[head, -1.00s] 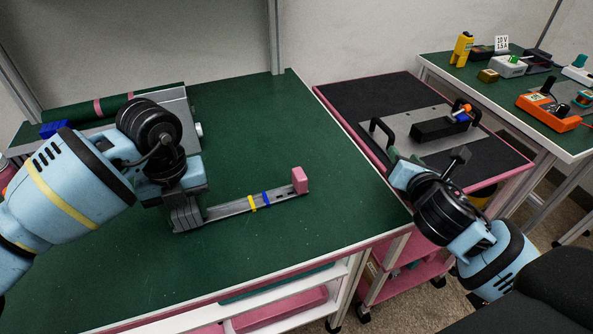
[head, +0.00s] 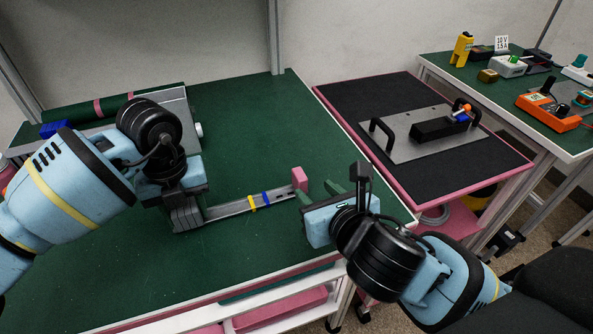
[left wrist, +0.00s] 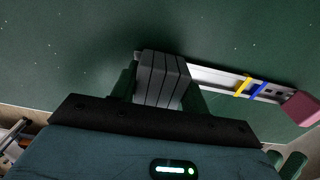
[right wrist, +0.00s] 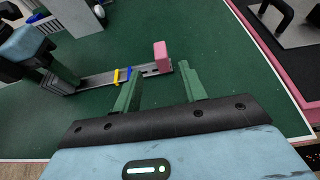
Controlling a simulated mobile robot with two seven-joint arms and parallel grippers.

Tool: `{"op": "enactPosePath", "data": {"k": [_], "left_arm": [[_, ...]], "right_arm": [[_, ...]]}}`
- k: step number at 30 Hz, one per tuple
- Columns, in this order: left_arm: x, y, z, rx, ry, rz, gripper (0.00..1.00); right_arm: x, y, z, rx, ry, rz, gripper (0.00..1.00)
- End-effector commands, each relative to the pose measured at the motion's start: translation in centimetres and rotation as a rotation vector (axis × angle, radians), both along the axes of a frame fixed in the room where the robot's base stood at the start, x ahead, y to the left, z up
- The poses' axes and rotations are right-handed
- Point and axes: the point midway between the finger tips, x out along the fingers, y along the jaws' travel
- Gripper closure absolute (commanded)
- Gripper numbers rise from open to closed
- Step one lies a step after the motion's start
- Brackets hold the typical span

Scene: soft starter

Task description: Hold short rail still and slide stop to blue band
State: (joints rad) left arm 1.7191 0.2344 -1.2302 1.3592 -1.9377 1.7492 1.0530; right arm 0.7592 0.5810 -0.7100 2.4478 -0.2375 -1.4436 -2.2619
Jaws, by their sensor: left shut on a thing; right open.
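The short rail (head: 238,207) lies on the green bench top, with a yellow band (head: 252,202) and a blue band (head: 266,198) on it. The pink stop (head: 299,179) is at its right end, beyond the blue band. A stack of dark grey blocks (head: 183,215) is at its left end. My left gripper (left wrist: 160,88) is shut on these grey blocks, one finger on each side. My right gripper (head: 318,190) is open and empty, just right of the stop. In the right wrist view the stop (right wrist: 161,57) shows beyond and between the open fingertips, apart from them.
A grey housing (head: 178,108) and a blue block (head: 54,129) are at the back left. The bench behind and in front of the rail is clear. A pink-edged cart (head: 490,150) with a handled plate stands right. Instruments sit on a far right bench (head: 440,62).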

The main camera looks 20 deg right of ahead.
Motion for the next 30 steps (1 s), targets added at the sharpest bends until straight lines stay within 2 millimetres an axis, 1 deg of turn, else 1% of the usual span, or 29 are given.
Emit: {"op": "enactPosePath", "data": {"k": [5, 12, 18, 24, 30], "left_arm": [[0.0, 0.0, 0.1, -0.001, -0.001, 0.0, 0.84], [0.0, 0.0, 0.1, -0.001, -0.001, 0.0, 0.84], [0.0, 0.0, 0.1, -0.001, -0.001, 0.0, 0.84], [0.0, 0.0, 0.1, -0.001, -0.001, 0.0, 0.84], [0.0, 0.0, 0.1, -0.001, -0.001, 0.0, 0.84]], "right_arm": [[2.3, -0.1, -0.9, -0.001, 0.0, -0.004, 0.58], [6.2, 0.0, -2.6, 0.003, 0.001, -0.004, 0.58], [8.9, 0.1, -3.6, 0.002, -0.001, -0.003, 0.58], [10.3, 0.1, -4.2, 0.002, -0.001, -0.003, 0.58], [10.6, 0.1, -4.4, 0.001, -0.002, -0.002, 0.58]]}}
